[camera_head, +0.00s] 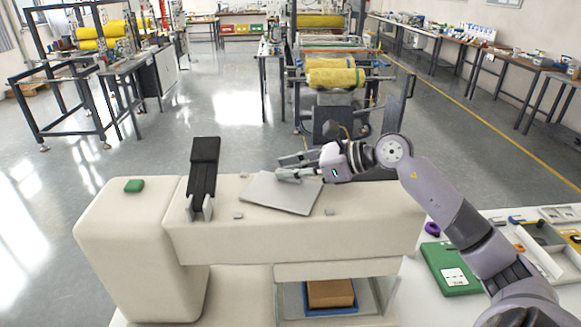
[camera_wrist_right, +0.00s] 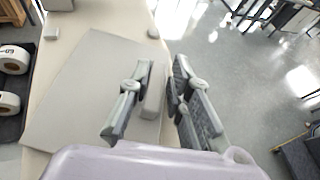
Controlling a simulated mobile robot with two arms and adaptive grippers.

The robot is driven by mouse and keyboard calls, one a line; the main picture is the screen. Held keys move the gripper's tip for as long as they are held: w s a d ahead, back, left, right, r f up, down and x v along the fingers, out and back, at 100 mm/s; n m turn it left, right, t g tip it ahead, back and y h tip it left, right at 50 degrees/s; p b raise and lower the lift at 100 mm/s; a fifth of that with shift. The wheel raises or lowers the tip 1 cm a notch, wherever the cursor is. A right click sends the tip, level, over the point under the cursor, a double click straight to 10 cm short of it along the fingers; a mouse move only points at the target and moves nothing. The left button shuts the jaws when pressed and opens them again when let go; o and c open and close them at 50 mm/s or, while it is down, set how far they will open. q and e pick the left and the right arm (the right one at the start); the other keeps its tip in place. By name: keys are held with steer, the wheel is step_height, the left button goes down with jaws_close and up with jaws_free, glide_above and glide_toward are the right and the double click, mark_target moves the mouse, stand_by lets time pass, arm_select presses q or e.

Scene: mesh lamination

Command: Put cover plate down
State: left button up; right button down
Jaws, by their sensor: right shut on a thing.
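The cover plate (camera_head: 283,196) is a flat grey sheet at the top of the cream machine (camera_head: 370,210), turned at an angle to its edges. My right gripper (camera_head: 287,173) is at the plate's far edge. In the right wrist view the plate (camera_wrist_right: 85,95) fills the left side, and a raised grey handle block (camera_wrist_right: 155,92) at its edge lies between the fingers of my right gripper (camera_wrist_right: 160,105). The gripper is shut on the plate by this block. I cannot tell whether the plate fully touches the machine top. My left gripper is not in view.
Small grey blocks (camera_head: 238,215) (camera_head: 329,212) stand on the machine top near the plate. A black lever (camera_head: 204,165) rises left of it, and a green button (camera_head: 134,185) is farther left. A green box (camera_head: 450,268) lies on the right table. Open floor lies behind.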

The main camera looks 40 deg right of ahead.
steer(key=shift+f, duration=0.2)
steer(key=c, duration=1.5)
jaws_free()
steer(key=shift+r, duration=0.1)
steer(key=shift+o, duration=0.2)
